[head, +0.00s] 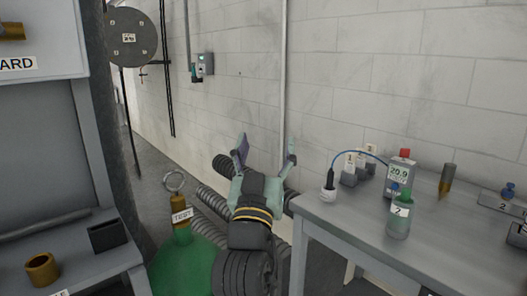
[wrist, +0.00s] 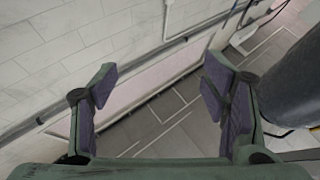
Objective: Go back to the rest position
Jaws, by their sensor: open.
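My gripper (head: 266,152) stands in the middle of the head view, between the grey bench on the left and the table on the right. Its two fingers point up and are spread apart. In the wrist view my gripper (wrist: 155,90) is also open, with purple pads on both fingers. Nothing is between the fingers; behind them are the white wall and the dark tiled floor.
A green cylinder (head: 183,270) with a TEST tag (head: 181,215) and corrugated hoses (head: 212,200) lie close to my arm. A grey bench (head: 75,265) stands left.

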